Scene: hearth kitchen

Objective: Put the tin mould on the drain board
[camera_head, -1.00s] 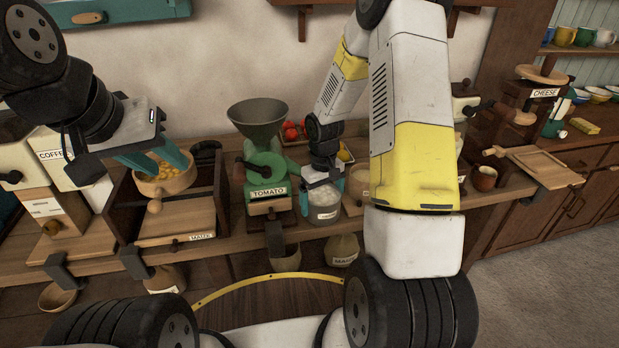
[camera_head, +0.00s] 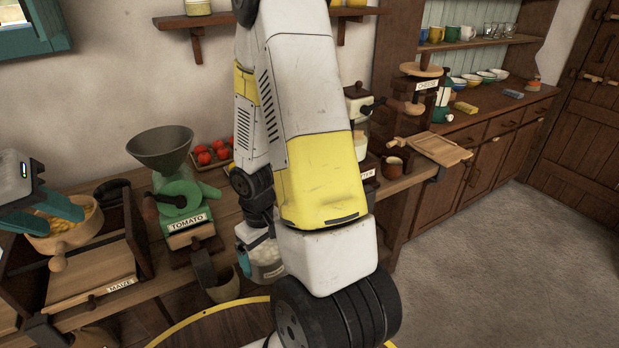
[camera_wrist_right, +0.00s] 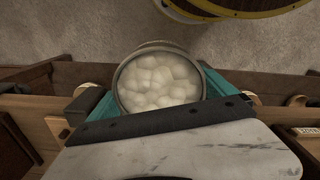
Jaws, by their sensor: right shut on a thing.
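The tin mould (camera_wrist_right: 158,80) is a round grey pot full of white lumps in the right wrist view. A wooden board with a handle (camera_head: 441,149), which looks like the drain board, lies at the counter's right end, apart from the mould. My left gripper (camera_head: 42,213) appears open, above or beside a wooden bowl (camera_head: 80,238) of yellow kernels.
The green tomato mill (camera_head: 180,205) stands left of the mould. The cheese press (camera_head: 415,95) stands behind the board, and a brown mug (camera_head: 395,167) sits left of it. My right arm hides part of the counter. Open floor (camera_head: 500,240) lies at right.

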